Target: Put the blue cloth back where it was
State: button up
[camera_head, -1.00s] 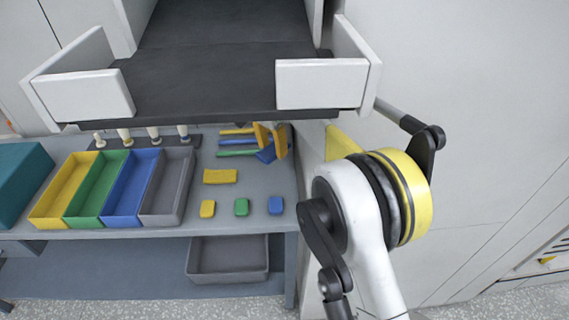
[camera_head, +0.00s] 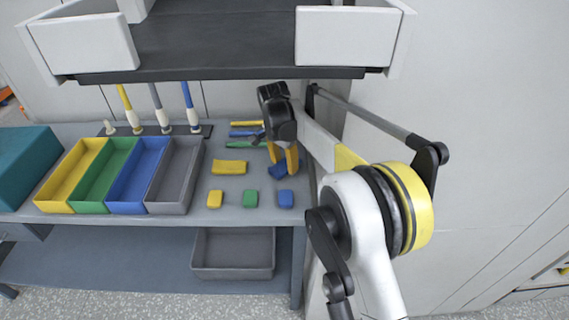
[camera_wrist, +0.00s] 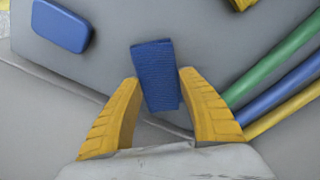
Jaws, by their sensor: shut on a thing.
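The blue cloth (camera_head: 278,172) is a small folded piece between the yellow fingers of my gripper (camera_head: 285,158), close over the grey table, behind the blue block (camera_head: 286,198). In the wrist view the cloth (camera_wrist: 157,75) lies between the two fingertips, and my gripper (camera_wrist: 161,88) is shut on it. Its far end sticks out past the fingertips. I cannot tell whether it touches the table. A folded yellow cloth (camera_head: 229,167) lies to its left.
Yellow (camera_head: 215,199) and green (camera_head: 250,198) blocks lie in the blue block's row. Coloured rods (camera_head: 245,133) lie behind my gripper. Yellow, green, blue and grey trays (camera_head: 172,208) stand left. A white-sided shelf (camera_head: 350,38) overhangs the back; a wall is right.

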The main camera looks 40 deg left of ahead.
aim_at(282, 165)
jog(key=o, duration=1.1)
jog(key=shift+o, duration=0.2)
jog(key=r+p, duration=0.1)
jog(key=r, duration=0.1)
jog(key=r+p, duration=0.1)
jog(key=r, duration=0.2)
jog(key=s+r+p, duration=0.1)
jog(key=r, duration=0.1)
jog(key=shift+a+r, duration=0.1)
jog(key=shift+r, duration=0.2)
